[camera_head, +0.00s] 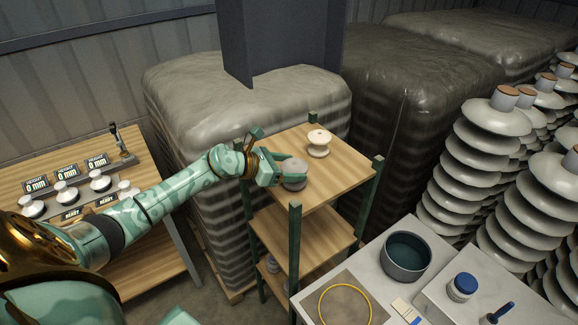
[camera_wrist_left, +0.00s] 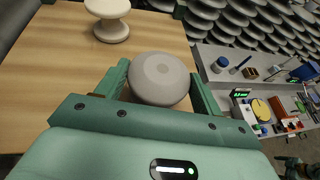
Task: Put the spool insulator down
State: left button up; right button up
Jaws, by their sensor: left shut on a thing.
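A grey spool insulator (camera_head: 293,175) is between the fingers of my left gripper (camera_head: 284,172) at the top shelf of the wooden rack (camera_head: 335,185). In the left wrist view the grey spool insulator (camera_wrist_left: 160,78) shows from above, with a green finger on each side. My left gripper is shut on it. The spool is at or just above the shelf surface; I cannot tell whether it touches. A cream-white spool insulator (camera_head: 319,142) stands upright behind it on the same shelf, and it also shows in the left wrist view (camera_wrist_left: 109,18).
Green corner posts (camera_head: 376,165) rise above the shelf. Right of the rack is a pale table (camera_head: 290,299) with a dark pot (camera_head: 407,256) and a blue-lidded jar (camera_head: 462,287). Large insulator stacks (camera_head: 480,150) stand at right. A bench (camera_head: 140,170) with several gauges is at left.

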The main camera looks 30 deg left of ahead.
pick_arm(q)
jog(key=shift+f, duration=0.15)
jog(key=o, duration=1.4)
jog(key=shift+c, duration=0.2)
jog(key=b+v, duration=0.2)
jog(key=v, duration=1)
jog(key=shift+b, duration=0.35)
jog(key=shift+s, duration=0.1)
